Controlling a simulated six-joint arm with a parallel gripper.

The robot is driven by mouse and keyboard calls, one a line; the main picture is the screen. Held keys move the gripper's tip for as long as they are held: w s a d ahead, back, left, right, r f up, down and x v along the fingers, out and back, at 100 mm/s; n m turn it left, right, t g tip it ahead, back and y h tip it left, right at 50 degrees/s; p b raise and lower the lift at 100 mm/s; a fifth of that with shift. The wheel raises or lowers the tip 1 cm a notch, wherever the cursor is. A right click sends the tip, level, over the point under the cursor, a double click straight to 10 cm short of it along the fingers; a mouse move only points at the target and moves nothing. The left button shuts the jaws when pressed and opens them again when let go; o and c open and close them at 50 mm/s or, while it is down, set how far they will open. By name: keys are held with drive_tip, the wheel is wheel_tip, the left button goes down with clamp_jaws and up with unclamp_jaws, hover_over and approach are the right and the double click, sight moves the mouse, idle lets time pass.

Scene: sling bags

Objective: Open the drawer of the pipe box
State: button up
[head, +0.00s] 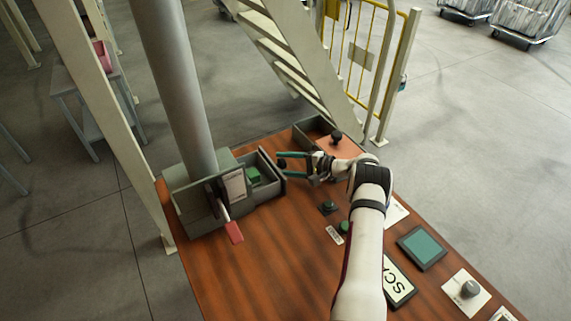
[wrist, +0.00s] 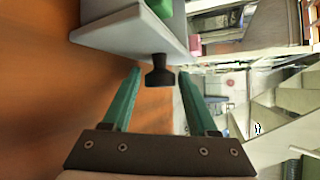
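The pipe box (head: 181,201) is a grey-green housing at the foot of a thick grey pipe, at the table's left. Its grey drawer (head: 267,161) stands out from the box with its inside showing, and a green block (head: 254,175) lies in it. In the wrist view the drawer (wrist: 130,30) is at the top, with a black knob (wrist: 159,76) on its front. My gripper (head: 282,164) is at the drawer front. In the wrist view its teal fingers (wrist: 160,71) are open on either side of the knob, with a gap on each side.
A lever with a red handle (head: 234,232) sticks out in front of the box. Behind my gripper are a dark tray (head: 308,126) and a black knob (head: 336,135) on an orange pad. Green buttons (head: 343,227), a tablet (head: 422,248) and a dial (head: 469,288) lie right.

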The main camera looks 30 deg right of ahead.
drive_tip(key=shift+r, duration=0.1)
wheel_tip(320, 180, up, 4)
drive_tip(key=shift+d+r, duration=0.15)
drive_tip(key=shift+r, duration=0.1)
drive_tip(key=r+v, duration=0.2)
drive_tip(key=v, duration=1.1)
drive_tip(key=shift+w+a, duration=0.25)
drive_tip(key=shift+w, duration=0.05)
drive_tip(key=shift+o, duration=1.1)
drive_tip(key=shift+w+a+r, duration=0.1)
drive_tip(key=shift+r, duration=0.05)
drive_tip(key=shift+o, duration=0.3)
drive_tip(key=a+g+h, duration=0.1)
drive_tip(key=h, duration=0.1)
drive_tip(key=a+r+g+h, duration=0.1)
drive_tip(key=a+h, duration=0.1)
drive_tip(key=h, duration=0.1)
drive_tip(key=shift+g, duration=0.3)
drive_tip(key=shift+m+g+h, duration=0.3)
drive_tip(key=shift+h, duration=0.3)
drive_tip(key=x, duration=1.5)
drive_tip(key=shift+s+f, duration=0.3)
drive_tip(key=shift+f, duration=0.1)
